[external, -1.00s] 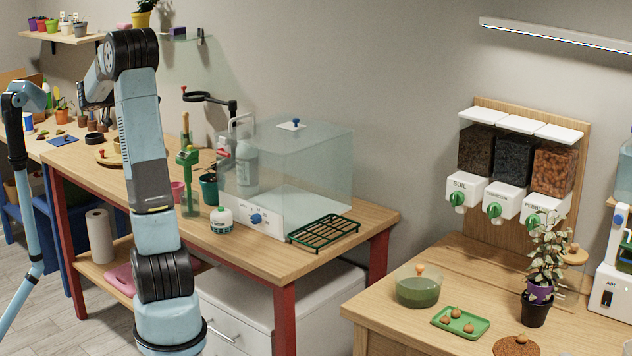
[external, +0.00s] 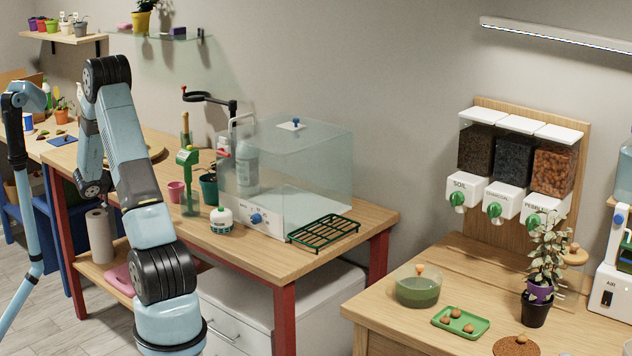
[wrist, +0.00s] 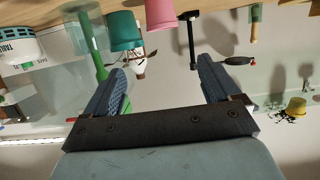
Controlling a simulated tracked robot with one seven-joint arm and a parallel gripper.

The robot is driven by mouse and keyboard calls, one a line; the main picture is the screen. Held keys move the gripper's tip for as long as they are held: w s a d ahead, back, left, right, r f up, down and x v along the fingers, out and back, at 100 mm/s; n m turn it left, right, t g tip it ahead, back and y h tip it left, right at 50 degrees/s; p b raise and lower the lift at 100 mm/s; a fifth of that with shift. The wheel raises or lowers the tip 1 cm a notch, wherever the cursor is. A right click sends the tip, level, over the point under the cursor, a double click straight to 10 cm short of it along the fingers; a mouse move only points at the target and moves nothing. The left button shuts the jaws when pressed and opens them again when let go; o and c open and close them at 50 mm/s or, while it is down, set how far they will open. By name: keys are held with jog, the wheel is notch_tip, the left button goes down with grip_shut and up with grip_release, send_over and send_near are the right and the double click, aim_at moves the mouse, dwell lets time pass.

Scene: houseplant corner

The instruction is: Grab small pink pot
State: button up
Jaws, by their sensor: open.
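The small pink pot (external: 176,192) stands on the wooden workbench, just left of a green tool stand (external: 188,172). In the wrist view the pink pot (wrist: 159,14) is at the top edge, partly cut off and appearing upside down. My gripper (wrist: 161,68) is open and empty in the wrist view. The pot shows beyond its fingertips, roughly between them and apart from both. In the external view my fingers are not clearly visible behind my arm.
A teal pot (external: 208,189) stands close to the pink one; it is also beside it in the wrist view (wrist: 124,32). A white-and-green jar (external: 221,221) and a clear-covered box (external: 300,165) stand to the right. The bench front (external: 250,255) is clear.

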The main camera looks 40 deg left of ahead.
aim_at(170, 191)
jog(key=w+f, duration=0.4)
jog(key=w, duration=0.1)
jog(key=w+f, duration=0.2)
jog(key=w, duration=0.1)
jog(key=shift+a+x, duration=0.2)
jog(key=shift+x, duration=1.15)
jog(key=shift+a+x, duration=0.15)
jog(key=shift+x, duration=1.25)
jog(key=shift+s, duration=0.1)
jog(key=c, duration=1.1)
